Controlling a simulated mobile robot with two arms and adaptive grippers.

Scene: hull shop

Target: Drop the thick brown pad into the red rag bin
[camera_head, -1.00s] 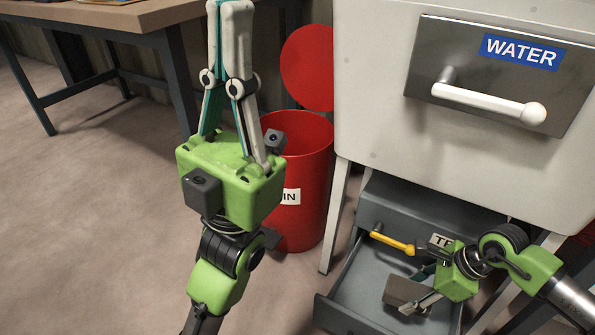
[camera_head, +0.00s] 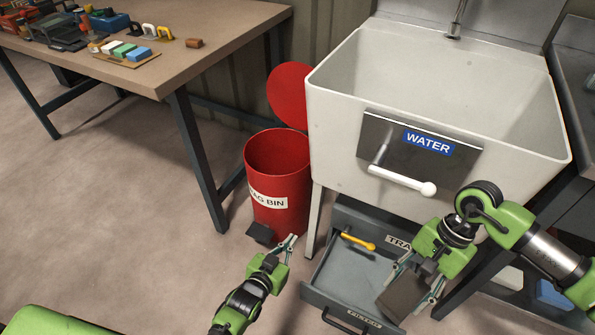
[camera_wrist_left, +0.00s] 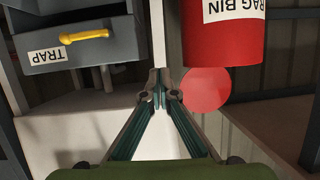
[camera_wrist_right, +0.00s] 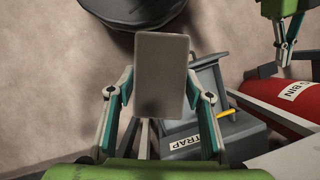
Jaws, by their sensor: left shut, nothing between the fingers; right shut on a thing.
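The thick brown pad (camera_head: 402,295) is held by my right gripper (camera_head: 416,283), above the front right of the open drawer. The right wrist view shows the pad (camera_wrist_right: 161,74) between the two fingers. The red rag bin (camera_head: 281,185) stands on the floor left of the sink, its round red lid (camera_head: 288,95) swung up behind it and its top open. It also shows in the left wrist view (camera_wrist_left: 222,38). My left gripper (camera_head: 291,239) is shut and empty, low in front of the bin. Its closed fingertips (camera_wrist_left: 160,77) show in the left wrist view.
The sink has a WATER panel (camera_head: 385,140) with a white handle. A workbench (camera_head: 200,45) with sponges and tools stands at the left. Floor left of the bin is clear.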

